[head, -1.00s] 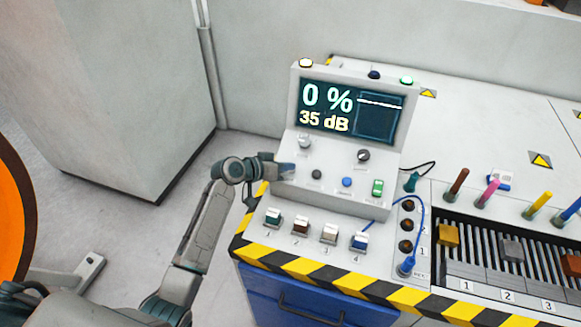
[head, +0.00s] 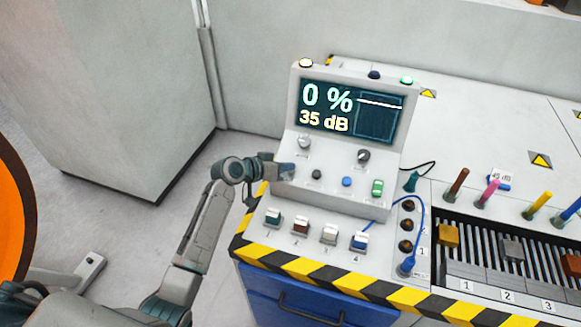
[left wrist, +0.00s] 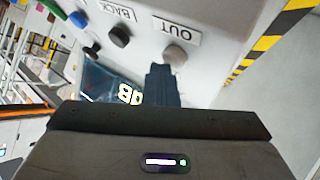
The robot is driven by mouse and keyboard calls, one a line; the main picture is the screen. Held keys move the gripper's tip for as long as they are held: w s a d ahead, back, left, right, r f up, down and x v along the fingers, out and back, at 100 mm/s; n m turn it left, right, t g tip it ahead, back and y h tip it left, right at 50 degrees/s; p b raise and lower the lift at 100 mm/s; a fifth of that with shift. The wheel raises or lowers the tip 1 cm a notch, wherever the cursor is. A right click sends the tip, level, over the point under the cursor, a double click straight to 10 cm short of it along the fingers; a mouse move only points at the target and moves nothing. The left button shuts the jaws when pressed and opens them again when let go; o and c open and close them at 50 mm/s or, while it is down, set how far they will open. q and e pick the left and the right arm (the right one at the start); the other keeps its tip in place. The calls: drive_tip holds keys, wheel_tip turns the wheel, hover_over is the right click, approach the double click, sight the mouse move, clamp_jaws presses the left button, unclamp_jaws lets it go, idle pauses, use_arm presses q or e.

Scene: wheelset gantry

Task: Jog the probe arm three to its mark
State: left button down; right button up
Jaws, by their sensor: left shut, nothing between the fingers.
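The grey console shows "0 %" and "35 dB" on its screen (head: 351,110). My left gripper (head: 287,171) is shut and empty at the left end of the console's lower button row. In the left wrist view its fingertips (left wrist: 162,72) are at the grey button (left wrist: 175,54) labelled OUT; I cannot tell whether they touch it. The dark button (left wrist: 119,36) labelled BACK is beside it and also shows in the head view (head: 316,174). My right gripper is out of view.
A blue button (head: 347,182), green switch (head: 377,188) and two knobs, one dark (head: 363,155), share the console. Several numbered switches, including a beige one (head: 329,232), line the front. A blue cable (head: 424,215) loops beside dark sockets. Coloured pegs stand behind the bed.

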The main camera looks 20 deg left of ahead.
use_arm(q)
drive_tip(key=shift+s+r+p, duration=0.4)
drive_tip(key=shift+r+p, duration=0.45)
drive_tip(key=shift+r, duration=0.1)
drive_tip(key=r+p, duration=0.1)
drive_tip(key=s+r+p, duration=0.1)
drive_tip(key=r+p, duration=0.1)
drive_tip(key=s+r+p, duration=0.1)
drive_tip(key=shift+r, duration=0.2)
drive_tip(key=shift+a, duration=0.1)
drive_tip(key=shift+f, duration=0.1)
idle(1.4)
